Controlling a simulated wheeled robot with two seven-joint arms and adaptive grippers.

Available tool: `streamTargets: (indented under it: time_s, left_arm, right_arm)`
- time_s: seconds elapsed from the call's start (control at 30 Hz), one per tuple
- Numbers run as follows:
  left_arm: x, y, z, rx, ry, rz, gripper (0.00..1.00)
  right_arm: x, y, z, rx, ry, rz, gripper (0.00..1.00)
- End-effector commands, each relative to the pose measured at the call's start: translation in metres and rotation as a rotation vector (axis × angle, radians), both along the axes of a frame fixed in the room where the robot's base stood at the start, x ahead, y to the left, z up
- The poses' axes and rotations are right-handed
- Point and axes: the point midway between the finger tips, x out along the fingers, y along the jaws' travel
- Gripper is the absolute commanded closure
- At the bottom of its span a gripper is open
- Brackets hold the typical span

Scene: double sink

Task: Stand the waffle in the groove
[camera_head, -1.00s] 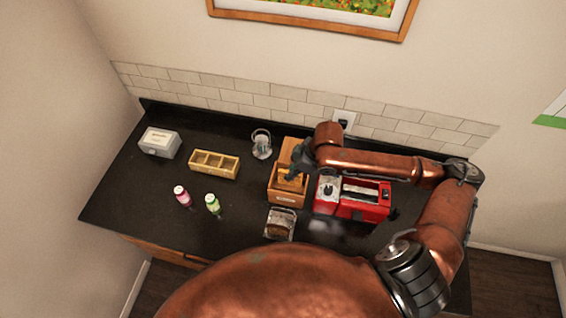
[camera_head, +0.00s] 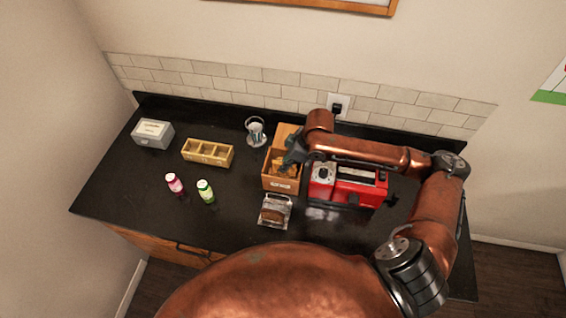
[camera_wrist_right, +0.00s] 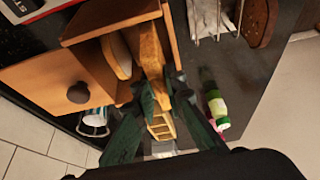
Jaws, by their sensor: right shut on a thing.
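My right gripper (camera_head: 290,163) reaches down over the open wooden box (camera_head: 282,185) in the head view. In the right wrist view its dark green fingers (camera_wrist_right: 163,98) are shut on a golden-brown waffle (camera_wrist_right: 150,58). The waffle is on edge, at least partly inside the box, beside a paler bread slice (camera_wrist_right: 117,56). The fingers hide part of it. A wire rack (camera_head: 275,208) with a dark brown slice in it stands in front of the box; I cannot tell which groove is free. My left gripper is not in view.
A red toaster (camera_head: 347,185) stands right of the box, close to my right arm. A glass holder (camera_head: 256,132), a yellow divided tray (camera_head: 207,153), a grey box (camera_head: 153,133), a pink bottle (camera_head: 174,184) and a green bottle (camera_head: 205,191) stand left. The front left counter is clear.

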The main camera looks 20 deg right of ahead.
Motion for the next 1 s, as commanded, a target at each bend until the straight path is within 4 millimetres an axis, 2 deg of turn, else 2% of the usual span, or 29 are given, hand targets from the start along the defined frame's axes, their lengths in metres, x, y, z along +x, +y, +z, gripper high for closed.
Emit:
streamTargets:
  time_s: [0.03, 0.1, 0.17, 0.27, 0.4, 0.5, 0.67, 1.0]
  left_arm:
    - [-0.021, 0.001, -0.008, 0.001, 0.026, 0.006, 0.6]
    - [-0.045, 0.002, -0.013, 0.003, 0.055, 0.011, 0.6]
    - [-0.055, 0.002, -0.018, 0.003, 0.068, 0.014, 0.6]
    - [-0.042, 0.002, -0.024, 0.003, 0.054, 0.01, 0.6]
    - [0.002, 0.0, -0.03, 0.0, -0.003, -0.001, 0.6]
    - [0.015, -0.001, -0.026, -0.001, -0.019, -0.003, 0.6]
    - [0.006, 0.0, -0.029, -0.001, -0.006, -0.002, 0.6]
    - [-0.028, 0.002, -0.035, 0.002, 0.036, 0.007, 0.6]
  right_arm:
    - [0.003, 0.0, -0.006, 0.001, 0.001, -0.001, 1.0]
    - [0.006, 0.0, -0.011, 0.001, 0.003, -0.001, 1.0]
    - [0.007, 0.0, -0.014, 0.001, 0.003, -0.001, 1.0]
    - [0.007, 0.0, -0.019, 0.001, 0.003, -0.001, 1.0]
    - [0.007, 0.0, -0.026, 0.001, 0.003, -0.001, 1.0]
    - [0.006, 0.0, -0.031, 0.001, 0.005, -0.001, 1.0]
    - [0.007, 0.0, -0.041, 0.002, 0.004, -0.002, 1.0]
    - [0.005, 0.0, -0.066, -0.001, 0.011, -0.001, 1.0]
